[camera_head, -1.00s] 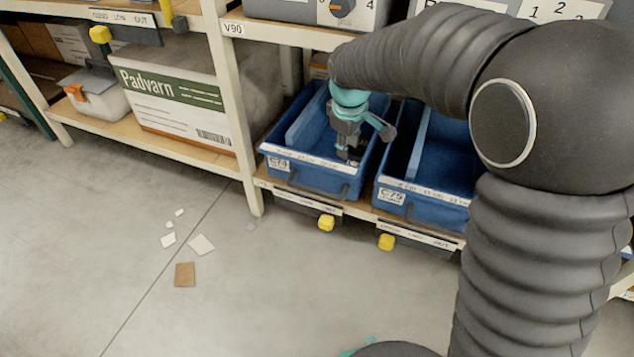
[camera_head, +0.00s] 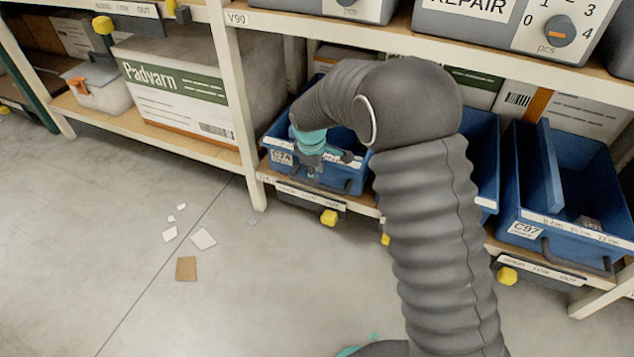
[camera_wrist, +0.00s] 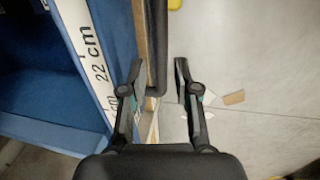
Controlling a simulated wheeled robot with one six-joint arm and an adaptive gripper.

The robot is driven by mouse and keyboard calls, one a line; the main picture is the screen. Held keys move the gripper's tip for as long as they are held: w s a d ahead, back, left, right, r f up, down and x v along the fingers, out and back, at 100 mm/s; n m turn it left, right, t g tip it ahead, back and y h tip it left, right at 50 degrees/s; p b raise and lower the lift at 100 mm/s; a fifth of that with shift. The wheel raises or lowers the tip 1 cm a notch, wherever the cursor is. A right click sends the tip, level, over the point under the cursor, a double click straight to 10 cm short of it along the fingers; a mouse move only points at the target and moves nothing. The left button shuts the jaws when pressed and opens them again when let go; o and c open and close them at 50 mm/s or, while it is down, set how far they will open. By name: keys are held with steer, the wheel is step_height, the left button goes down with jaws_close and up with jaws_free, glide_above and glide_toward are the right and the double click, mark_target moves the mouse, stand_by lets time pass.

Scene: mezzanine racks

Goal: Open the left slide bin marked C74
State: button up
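The blue bin C74 (camera_head: 350,180) sits on the lower shelf in the head view, its front wall at the shelf edge. Its marked label (camera_head: 280,157) shows at the left of the front, and my arm hides much of the bin. My gripper (camera_head: 313,175) is in front of this front wall. In the wrist view my gripper (camera_wrist: 158,75) is open, with its fingers apart. The dark handle bar (camera_wrist: 155,45) of the bin reaches down between the fingers, apart from the right finger; contact with the left one is unclear. The bin's ruler-marked rim (camera_wrist: 95,50) lies left.
Another blue bin, C97 (camera_head: 520,215), stands to the right; a bin between is mostly hidden by my arm. Yellow knobs (camera_head: 329,217) stick out below the shelf. A rack post (camera_head: 236,110) stands left of C74. The floor (camera_head: 110,260) in front is clear except for scraps (camera_head: 186,268).

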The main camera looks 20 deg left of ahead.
steer(key=shift+w+f, duration=0.2)
steer(key=shift+f, duration=0.7)
steer(key=shift+w+f, duration=0.15)
steer(key=shift+f, duration=0.75)
steer(key=shift+w+f, duration=0.2)
steer(key=shift+f, duration=0.7)
jaws_close()
